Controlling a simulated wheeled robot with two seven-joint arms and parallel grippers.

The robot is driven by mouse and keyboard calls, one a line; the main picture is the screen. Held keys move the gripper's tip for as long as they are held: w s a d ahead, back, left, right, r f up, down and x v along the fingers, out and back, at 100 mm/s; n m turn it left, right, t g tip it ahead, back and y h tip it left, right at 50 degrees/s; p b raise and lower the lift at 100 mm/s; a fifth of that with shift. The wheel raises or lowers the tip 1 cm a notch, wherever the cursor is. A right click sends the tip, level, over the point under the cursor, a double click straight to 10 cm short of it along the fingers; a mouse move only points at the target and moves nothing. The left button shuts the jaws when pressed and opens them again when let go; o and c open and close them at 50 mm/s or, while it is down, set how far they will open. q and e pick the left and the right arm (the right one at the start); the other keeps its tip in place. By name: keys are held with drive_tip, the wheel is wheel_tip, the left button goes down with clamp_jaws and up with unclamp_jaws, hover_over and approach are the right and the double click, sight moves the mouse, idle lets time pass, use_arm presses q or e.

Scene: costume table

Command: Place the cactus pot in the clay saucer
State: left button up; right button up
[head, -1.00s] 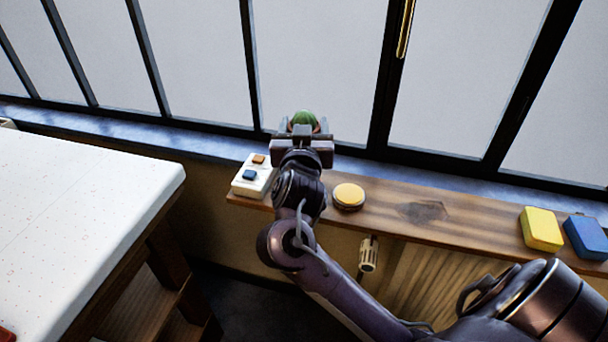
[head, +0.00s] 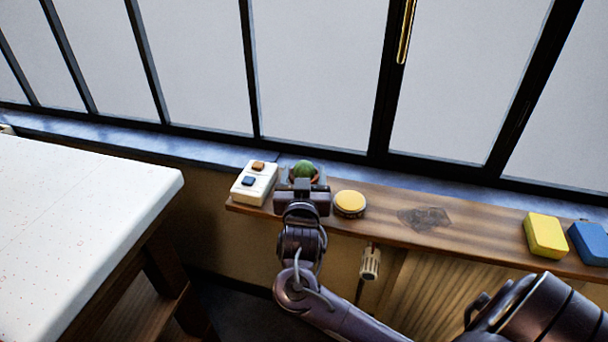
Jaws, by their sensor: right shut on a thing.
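The cactus pot shows as a round green cactus (head: 304,169) with a bit of reddish-brown rim. My right gripper (head: 303,182) is shut on it, low over the wooden shelf, between the white box and the yellow round item. The gripper hides most of the pot and what is under it, so I cannot tell whether the pot touches anything below. No clay saucer can be made out clearly; a saucer under the pot would be hidden. My left gripper is not in view.
On the wooden shelf (head: 385,205) are a white box (head: 254,189) with orange and blue buttons, a round yellow-topped item (head: 349,203), a dark patch (head: 424,218), a yellow block (head: 545,236) and a blue block (head: 589,243). The window stands behind. A white table (head: 80,225) is at left.

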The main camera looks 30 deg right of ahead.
drive_tip(key=shift+f, duration=0.15)
drive_tip(key=o, duration=1.1)
drive_tip(key=shift+s+a, duration=0.1)
drive_tip(key=v, duration=1.1)
drive_tip(key=shift+s+a+r, duration=0.2)
drive_tip(key=shift+s, duration=0.15)
